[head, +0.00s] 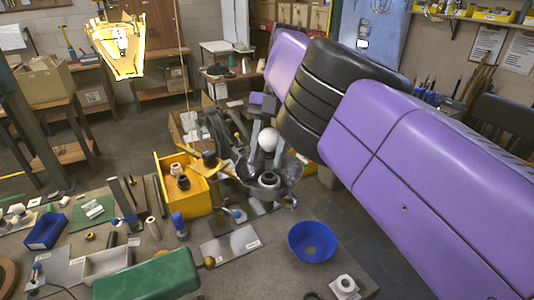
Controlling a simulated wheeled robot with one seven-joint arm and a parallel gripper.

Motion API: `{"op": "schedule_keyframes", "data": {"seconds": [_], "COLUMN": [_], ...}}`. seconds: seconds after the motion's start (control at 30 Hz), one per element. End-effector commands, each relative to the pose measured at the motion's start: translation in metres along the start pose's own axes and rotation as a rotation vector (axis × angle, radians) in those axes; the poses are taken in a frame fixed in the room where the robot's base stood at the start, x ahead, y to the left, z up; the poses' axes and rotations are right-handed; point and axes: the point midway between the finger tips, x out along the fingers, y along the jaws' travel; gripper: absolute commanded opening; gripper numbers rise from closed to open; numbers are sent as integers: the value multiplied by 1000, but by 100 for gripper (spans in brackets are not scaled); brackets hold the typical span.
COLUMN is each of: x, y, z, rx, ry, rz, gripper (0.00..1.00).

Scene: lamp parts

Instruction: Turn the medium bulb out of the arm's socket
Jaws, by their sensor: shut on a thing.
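The white round bulb (268,139) shows in the head view between the two grey fingers of my gripper (267,145). My gripper points down and is shut on the bulb. A dark grey part with a round ringed opening (268,179) stands just below the bulb; it looks like a socket. The bulb appears above this opening, but I cannot tell whether its base touches it. The bulb's base and the fingertips' contact are too small to make out.
A yellow bin (190,206) with small parts stands left of the gripper. A blue bowl (312,242) and a white fitting (345,286) are at the front right. A green block (147,276) lies at the front. A blue tray (46,231) is at the left.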

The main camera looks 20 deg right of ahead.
Motion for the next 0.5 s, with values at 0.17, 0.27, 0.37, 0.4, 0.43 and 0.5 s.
{"op": "schedule_keyframes", "data": {"seconds": [0.17, 0.27, 0.37, 0.4, 0.43, 0.5], "x": [-12, -18, -24, -27, -28, -31], "y": [0, 0, 0, 0, 0, 0], "z": [-6, -10, -14, -15, -16, -18], "rx": [-3, -2, -2, -2, -2, -2], "ry": [-1, -2, 0, 0, 0, 0], "rz": [2, 2, 3, 3, 2, 2], "gripper": [12, 12, 12, 12, 12, 12]}}
